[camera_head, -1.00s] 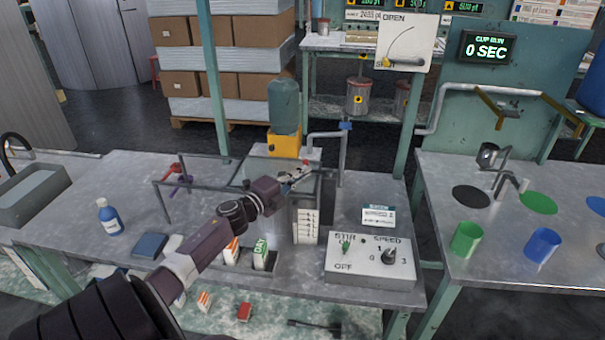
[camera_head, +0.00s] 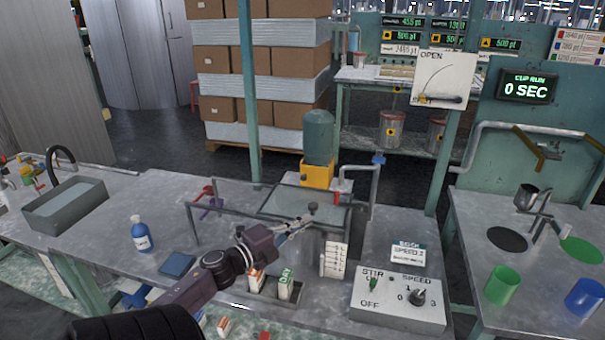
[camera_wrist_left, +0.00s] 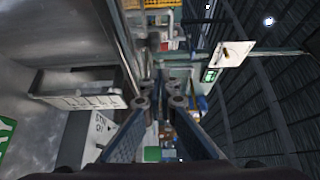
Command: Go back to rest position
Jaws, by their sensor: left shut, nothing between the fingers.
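My left gripper (camera_head: 301,221) reaches in from the lower left over the bench. It is shut and empty, in front of the glass tank (camera_head: 300,204) and above the white level scale (camera_head: 335,260). In the left wrist view its fingers (camera_wrist_left: 160,103) come together with nothing between them. That view looks tilted on its side, past the tank edge and the control box (camera_wrist_left: 100,132). My right gripper does not show in any view.
The stir and speed box (camera_head: 397,300) stands right of the tank. A blue bottle (camera_head: 141,234) and a grey basin (camera_head: 66,206) are at the left. Green (camera_head: 502,285) and blue (camera_head: 584,298) cups stand on the right table. The bench between bottle and basin is clear.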

